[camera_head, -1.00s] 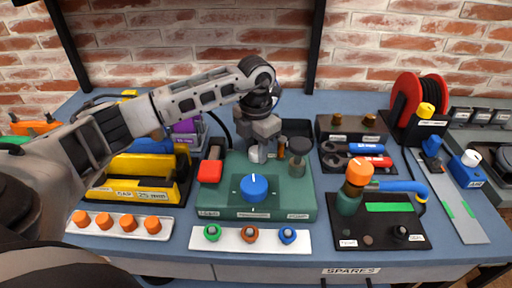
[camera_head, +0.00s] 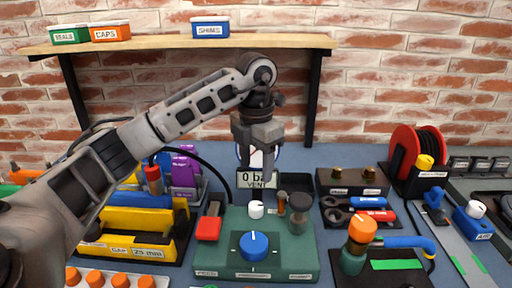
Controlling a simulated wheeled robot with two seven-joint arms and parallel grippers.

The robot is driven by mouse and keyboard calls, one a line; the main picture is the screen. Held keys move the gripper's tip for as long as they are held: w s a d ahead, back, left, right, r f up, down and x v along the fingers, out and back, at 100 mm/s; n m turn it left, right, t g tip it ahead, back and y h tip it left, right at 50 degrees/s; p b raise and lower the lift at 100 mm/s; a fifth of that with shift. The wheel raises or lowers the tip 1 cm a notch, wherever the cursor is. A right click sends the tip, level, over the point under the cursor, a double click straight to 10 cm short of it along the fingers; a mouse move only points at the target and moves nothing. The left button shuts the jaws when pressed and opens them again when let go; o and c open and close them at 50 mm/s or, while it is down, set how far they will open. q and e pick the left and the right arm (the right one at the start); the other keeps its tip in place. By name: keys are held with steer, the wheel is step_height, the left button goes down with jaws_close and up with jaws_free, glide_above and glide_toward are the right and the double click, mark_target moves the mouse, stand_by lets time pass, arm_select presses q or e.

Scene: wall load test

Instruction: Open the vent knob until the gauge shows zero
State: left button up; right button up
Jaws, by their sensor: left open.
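A white knob (camera_head: 256,209) stands at the back of the green test unit (camera_head: 210,257), just below a sign (camera_head: 258,180) reading "0 bar" and "VENT"; I take it as the vent knob. A round white gauge face (camera_head: 257,160) above the sign is mostly hidden behind my gripper, so its needle cannot be read. My left gripper (camera_head: 258,166) is open and empty, pointing down above the white knob and apart from it. A big blue knob (camera_head: 254,246) sits at the unit's front, its white mark pointing away from me. My right gripper is not in view.
A red block (camera_head: 209,228) stands left of the unit's blue knob, and a grey-capped post (camera_head: 299,213) stands to the right. A yellow case (camera_head: 128,219) is at left; an orange-topped valve (camera_head: 362,230) with blue handle is at right. A shelf (camera_head: 170,40) hangs above.

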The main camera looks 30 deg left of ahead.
arm_select(q)
step_height(320, 180, up, 4)
steer(key=shift+r, duration=0.15)
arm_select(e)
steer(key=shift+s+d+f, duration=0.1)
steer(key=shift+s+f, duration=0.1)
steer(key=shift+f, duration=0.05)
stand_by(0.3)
